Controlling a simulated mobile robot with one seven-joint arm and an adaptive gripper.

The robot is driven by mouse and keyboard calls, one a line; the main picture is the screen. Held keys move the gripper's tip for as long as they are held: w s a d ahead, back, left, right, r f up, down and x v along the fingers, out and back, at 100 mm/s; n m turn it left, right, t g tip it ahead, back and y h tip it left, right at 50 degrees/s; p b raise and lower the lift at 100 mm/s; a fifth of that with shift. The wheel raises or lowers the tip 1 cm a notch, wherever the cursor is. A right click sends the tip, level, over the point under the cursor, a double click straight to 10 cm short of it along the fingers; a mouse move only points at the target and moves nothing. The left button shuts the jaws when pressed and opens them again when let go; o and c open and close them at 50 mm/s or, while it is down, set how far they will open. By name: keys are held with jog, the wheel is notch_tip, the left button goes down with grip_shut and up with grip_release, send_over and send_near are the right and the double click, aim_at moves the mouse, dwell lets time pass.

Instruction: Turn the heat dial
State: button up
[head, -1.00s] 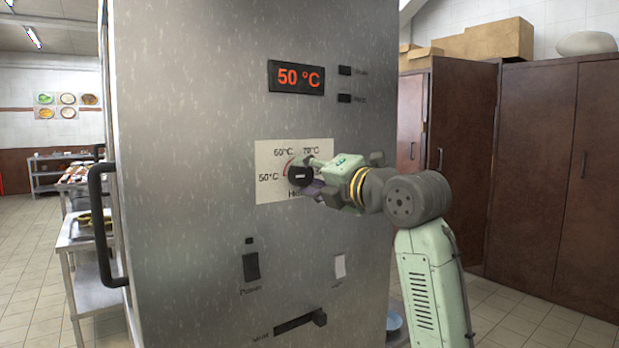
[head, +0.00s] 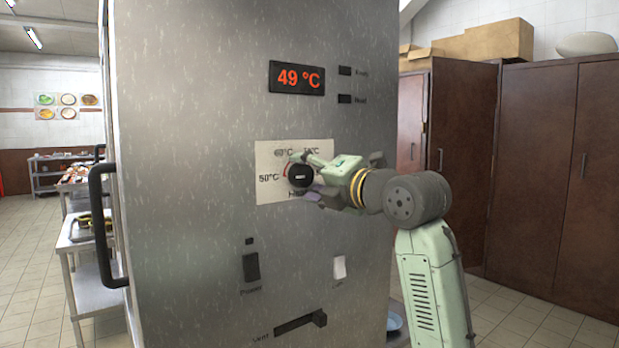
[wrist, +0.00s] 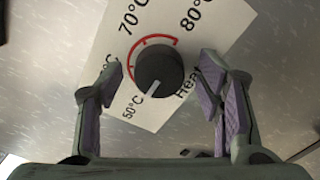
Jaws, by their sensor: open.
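The black round heat dial (head: 299,176) sits on a white scale plate (head: 268,186) on the steel front; both also show in the wrist view, the dial (wrist: 160,72) with a white pointer aimed towards the 50°C mark, and the plate with a red arc. The red display (head: 297,78) reads 49 °C. My gripper (head: 316,178) is open in front of the dial; in the wrist view its purple-padded fingers (wrist: 163,76) are spread, one on each side of the dial, with clear gaps. Part of the plate is hidden behind my gripper in the head view.
Below are a power switch (head: 251,267), a light-coloured switch (head: 339,267) and a vent slider (head: 318,318). A black door handle (head: 97,225) sticks out at the left edge. Brown cabinets (head: 540,170) stand at the right. The floor at the left is partly free.

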jog(key=v, duration=1.2)
